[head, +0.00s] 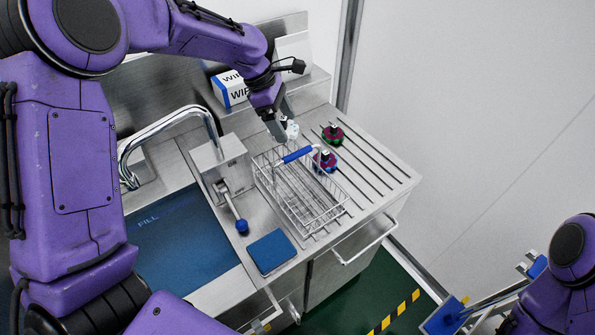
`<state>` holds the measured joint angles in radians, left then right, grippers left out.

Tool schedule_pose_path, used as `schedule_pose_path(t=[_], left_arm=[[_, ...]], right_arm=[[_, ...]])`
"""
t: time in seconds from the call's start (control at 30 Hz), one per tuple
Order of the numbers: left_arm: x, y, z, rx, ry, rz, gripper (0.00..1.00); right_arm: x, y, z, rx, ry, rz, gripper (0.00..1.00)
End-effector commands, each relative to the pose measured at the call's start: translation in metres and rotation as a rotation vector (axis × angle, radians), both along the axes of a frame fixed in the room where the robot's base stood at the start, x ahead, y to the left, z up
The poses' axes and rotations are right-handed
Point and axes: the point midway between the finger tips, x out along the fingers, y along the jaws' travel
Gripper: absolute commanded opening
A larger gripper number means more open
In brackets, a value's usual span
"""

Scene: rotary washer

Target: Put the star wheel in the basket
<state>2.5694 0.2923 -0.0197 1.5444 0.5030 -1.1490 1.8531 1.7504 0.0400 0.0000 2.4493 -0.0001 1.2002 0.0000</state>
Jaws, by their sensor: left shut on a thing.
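My left gripper (287,133) is shut on a small pale part (292,130), just above the far edge of the wire basket. The fingers cover much of it, so I cannot make out its full shape or be sure it is the star wheel. The wire basket (318,207) stands on the steel counter, with a blue grip on its raised handle (297,154); its inside looks empty. Two dark-red wheel-like parts stand on the counter's right side: one with green (333,134), one with blue (326,161), partly behind the basket.
A steel box with a blue-knobbed lever (241,226) stands left of the basket, by the blue-filled sink (178,245). A blue square pad (271,251) lies in front. A wipes box (230,88) is at the back. The slotted counter (380,180) is clear at right.

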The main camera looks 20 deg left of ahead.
Motion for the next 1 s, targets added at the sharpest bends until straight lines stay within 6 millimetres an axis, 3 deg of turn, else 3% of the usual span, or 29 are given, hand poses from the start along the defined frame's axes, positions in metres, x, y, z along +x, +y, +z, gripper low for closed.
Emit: schedule_pose_path(t=[0.43, 0.8, 1.0], left_arm=[[-0.002, -0.001, -0.101, -0.002, 0.005, -0.001, 0.48], [-0.002, 0.000, -0.156, -0.001, 0.003, 0.000, 0.48], [-0.002, 0.000, -0.163, -0.001, -0.001, -0.002, 0.48]], right_arm=[[0.000, 0.000, 0.015, 0.000, 0.001, 0.000, 0.43], [0.000, 0.000, 0.024, 0.000, 0.001, 0.000, 0.43], [0.000, 0.000, 0.024, 0.001, 0.001, 0.000, 0.43]])
